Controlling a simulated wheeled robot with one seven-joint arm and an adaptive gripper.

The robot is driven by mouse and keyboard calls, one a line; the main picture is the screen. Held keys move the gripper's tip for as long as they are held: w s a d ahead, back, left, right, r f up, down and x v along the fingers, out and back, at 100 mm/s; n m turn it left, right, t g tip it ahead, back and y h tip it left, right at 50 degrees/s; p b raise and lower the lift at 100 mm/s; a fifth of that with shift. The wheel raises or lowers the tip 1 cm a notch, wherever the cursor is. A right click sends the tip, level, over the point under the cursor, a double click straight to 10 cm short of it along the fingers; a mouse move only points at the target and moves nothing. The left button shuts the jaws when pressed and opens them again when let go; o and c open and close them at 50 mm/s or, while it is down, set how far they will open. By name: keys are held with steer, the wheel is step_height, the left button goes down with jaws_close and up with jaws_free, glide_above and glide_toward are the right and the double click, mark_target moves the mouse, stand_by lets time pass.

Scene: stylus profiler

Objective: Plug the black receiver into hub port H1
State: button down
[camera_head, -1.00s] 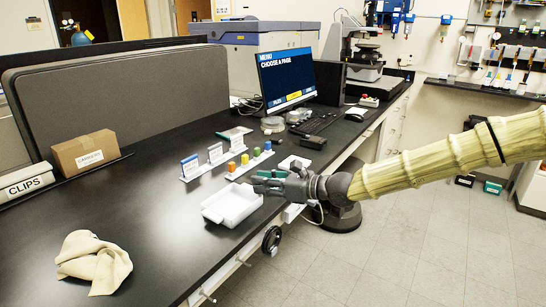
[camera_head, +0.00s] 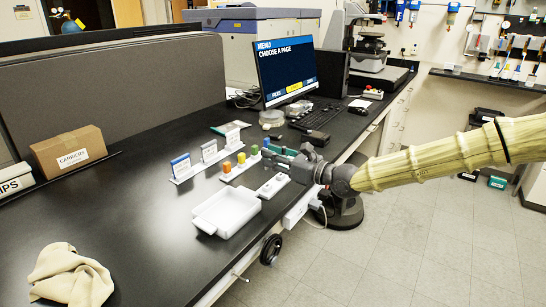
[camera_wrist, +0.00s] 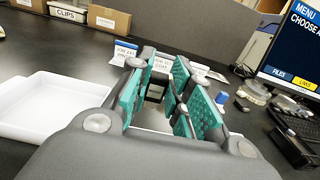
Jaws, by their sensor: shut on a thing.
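My gripper (camera_head: 272,158) is above the bench near its front edge, pointing left. In the wrist view its teal-padded fingers (camera_wrist: 165,85) are close together around a small dark piece (camera_wrist: 156,88), which looks like the black receiver; its tip and the grip are partly hidden. A small white block with dark marks (camera_head: 272,187), which may be the hub, lies on the bench just below the gripper in the head view. Port labels are too small to read, so I cannot tell which is H1.
A white tray (camera_head: 227,211) lies left of the white block. A stand holds orange (camera_head: 227,168), yellow, green and blue pieces, with labelled cards (camera_head: 209,152) behind. A white box with a cable (camera_head: 297,211) hangs at the bench edge. A beige cloth (camera_head: 72,277) lies at front left.

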steer(key=shift+s+f+b, duration=0.1)
steer(key=shift+f+b, duration=1.3)
steer(key=shift+f, duration=1)
steer(key=shift+f+b, duration=0.65)
steer(key=shift+f, duration=0.65)
steer(key=c, duration=1.2)
jaws_free()
steer(key=shift+c, duration=0.2)
steer(key=shift+c, duration=0.3)
steer(key=shift+s+d+r, duration=0.1)
steer(key=shift+s+d, duration=0.15)
steer(key=shift+d, duration=0.15)
steer(key=shift+p+v, duration=0.75)
steer(key=shift+v, duration=1.85)
steer(key=shift+s+d, duration=0.25)
steer(key=shift+d, duration=0.1)
